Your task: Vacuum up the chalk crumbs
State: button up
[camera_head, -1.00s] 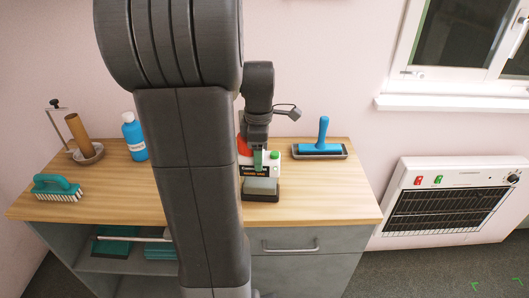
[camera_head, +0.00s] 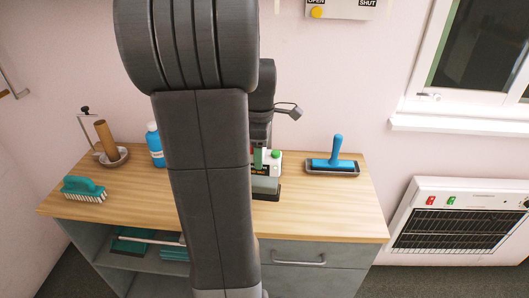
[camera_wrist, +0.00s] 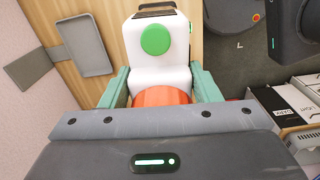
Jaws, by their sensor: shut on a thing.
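The hand vacuum (camera_head: 275,158) is white with a green button and a dark label. It is at the middle of the wooden counter (camera_head: 330,205), partly hidden by my arm. In the wrist view the white vacuum (camera_wrist: 160,70) fills the space between the teal fingers, with an orange part close to the palm. My gripper (camera_head: 259,160) is shut on the vacuum, and it also shows in the wrist view (camera_wrist: 158,85). A grey-green block with a dark base (camera_head: 266,187) is just in front of the vacuum. I cannot make out any chalk crumbs.
A blue roller (camera_head: 332,160) lies to the right. A blue bottle (camera_head: 155,145), a brown cylinder in a dish (camera_head: 106,140) and a teal brush (camera_head: 83,189) are to the left. Bare counter lies at the front right. A wall heater (camera_head: 450,225) is beyond the right end.

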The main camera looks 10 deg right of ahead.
notch_tip(320, 180, up, 2)
jog(key=shift+r+p, duration=0.1)
jog(key=shift+p, duration=0.45)
